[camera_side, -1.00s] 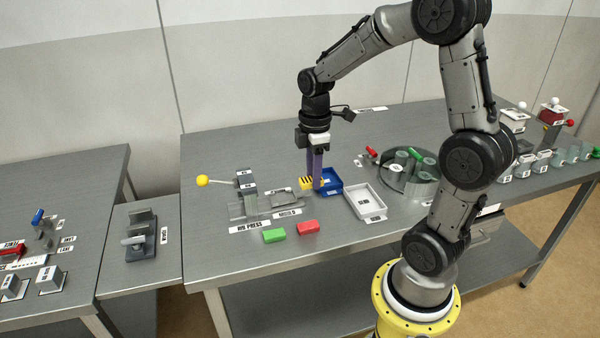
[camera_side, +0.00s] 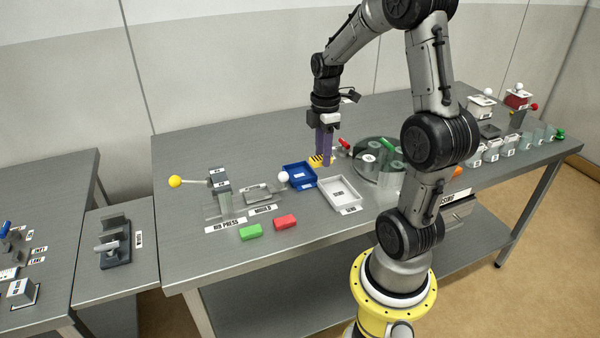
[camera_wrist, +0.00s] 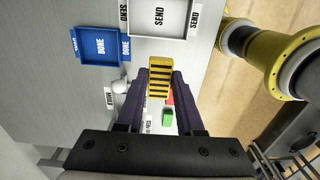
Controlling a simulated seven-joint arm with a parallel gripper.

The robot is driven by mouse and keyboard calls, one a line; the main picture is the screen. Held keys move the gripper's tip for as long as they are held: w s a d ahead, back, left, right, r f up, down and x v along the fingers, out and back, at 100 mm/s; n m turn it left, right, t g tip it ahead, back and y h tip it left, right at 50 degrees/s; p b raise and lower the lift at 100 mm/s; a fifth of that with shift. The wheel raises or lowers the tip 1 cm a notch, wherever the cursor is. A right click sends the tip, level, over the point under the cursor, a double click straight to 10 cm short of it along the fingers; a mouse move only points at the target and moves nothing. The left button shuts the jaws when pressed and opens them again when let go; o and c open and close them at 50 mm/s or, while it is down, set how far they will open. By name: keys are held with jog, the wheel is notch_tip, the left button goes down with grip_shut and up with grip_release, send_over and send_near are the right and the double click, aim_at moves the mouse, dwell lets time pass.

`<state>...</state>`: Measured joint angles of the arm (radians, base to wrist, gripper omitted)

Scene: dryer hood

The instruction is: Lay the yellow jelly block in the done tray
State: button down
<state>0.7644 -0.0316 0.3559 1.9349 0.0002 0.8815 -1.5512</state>
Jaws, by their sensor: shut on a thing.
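The yellow jelly block (camera_side: 318,161), with dark ridges across it, is held between the fingers of my gripper (camera_side: 325,158). In the wrist view the block (camera_wrist: 159,78) sits between the two purple fingertips, which are shut on it. The blue done tray (camera_side: 290,187) stands on the bench; I see no block in it. In the side view the held block appears just beyond the tray's right rear corner. In the wrist view the done tray (camera_wrist: 80,47) is to the upper left of the block. The block's exact height above the bench is unclear.
The white send tray (camera_side: 349,208) stands right of the done tray. A white knob (camera_side: 284,177) is at the done tray's left edge, near the press. Green (camera_side: 251,232) and red (camera_side: 285,222) blocks lie at the front. A round turntable (camera_side: 368,178) stands to the right.

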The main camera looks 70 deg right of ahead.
jog(key=w+d+f, duration=0.4)
jog(key=w+d, duration=0.2)
send_over(301, 175)
notch_tip(301, 175, down, 5)
jog(key=shift+s+a, duration=0.1)
jog(key=shift+s, duration=0.05)
jog(key=shift+f, duration=0.2)
jog(key=shift+w+d+f, duration=0.1)
jog(key=shift+f, duration=0.75)
jog(key=shift+w+d+f, duration=0.1)
jog(key=shift+f, duration=0.7)
jog(key=shift+f, duration=0.2)
jog(key=c, duration=0.5)
grip_release()
jog(key=shift+c, duration=0.2)
jog(key=shift+r, duration=0.15)
